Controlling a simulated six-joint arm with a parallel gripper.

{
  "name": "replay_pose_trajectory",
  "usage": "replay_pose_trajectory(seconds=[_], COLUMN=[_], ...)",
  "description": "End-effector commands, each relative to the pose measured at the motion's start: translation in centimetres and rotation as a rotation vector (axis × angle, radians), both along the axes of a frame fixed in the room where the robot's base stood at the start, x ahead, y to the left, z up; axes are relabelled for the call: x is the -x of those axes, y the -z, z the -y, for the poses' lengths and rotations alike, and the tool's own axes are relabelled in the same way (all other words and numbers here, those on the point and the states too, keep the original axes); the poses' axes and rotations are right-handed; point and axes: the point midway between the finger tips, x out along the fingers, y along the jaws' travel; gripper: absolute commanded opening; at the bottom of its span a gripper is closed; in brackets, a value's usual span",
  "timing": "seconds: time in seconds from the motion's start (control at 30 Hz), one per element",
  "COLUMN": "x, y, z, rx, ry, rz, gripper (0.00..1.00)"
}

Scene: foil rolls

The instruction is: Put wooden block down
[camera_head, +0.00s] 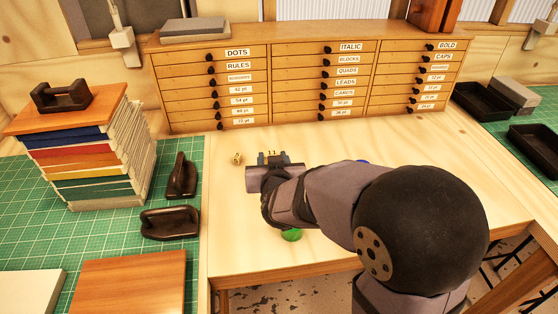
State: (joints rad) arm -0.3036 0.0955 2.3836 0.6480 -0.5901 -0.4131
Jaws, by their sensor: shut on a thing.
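My gripper (273,159) is over the middle of the pale wooden table (232,235), pointing away toward the drawer cabinet. Its two dark fingertips are shut on a small pale thing, the wooden block (272,153), of which only a little shows between them. The gripper body hides the rest of it. I cannot tell whether the block touches the tabletop.
A small gold roll (237,158) lies just left of my gripper. A green thing (291,235) and a blue thing (361,161) show partly behind my arm. A labelled drawer cabinet (300,85) stands behind. Dark weights (170,222) and stacked books (90,165) are left.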

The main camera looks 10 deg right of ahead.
Motion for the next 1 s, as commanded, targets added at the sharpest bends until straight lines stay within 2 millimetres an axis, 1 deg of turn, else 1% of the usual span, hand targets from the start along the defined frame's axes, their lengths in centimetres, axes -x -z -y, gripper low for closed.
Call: replay_pose_trajectory(seconds=[0.03,0.17,0.2,0.27,0.3,0.37,0.4,0.47,0.53,0.6,0.7,0.87,1.0], x=[-0.1,-0.3,-0.4,-0.9,-1.5,-2.8,-3.7,-5.1,-6.8,-8.4,-10.2,-11.7,-12.2], y=[0.9,2.8,3.4,4.2,4.5,4.4,4.1,3.5,2.8,1.9,0.4,-1.4,-2.1], z=[0.9,3.7,4.6,6.3,7.5,9.3,10.2,10.9,11.2,11.2,10.1,8.4,7.7], rx=[0.000,0.001,0.003,0.001,0.000,-0.001,-0.001,0.001,0.001,0.002,0.002,0.001,0.001], ry=[0.019,0.073,0.093,0.128,0.151,0.173,0.175,0.160,0.132,0.095,0.032,-0.037,-0.069], rz=[-0.002,-0.004,-0.003,-0.001,0.001,0.004,0.005,0.006,0.005,0.005,0.004,0.003,0.001], gripper=[0.14,0.14,0.14,0.14,0.14,0.14,0.14,0.14,0.14,0.14,0.14,0.14,0.14])
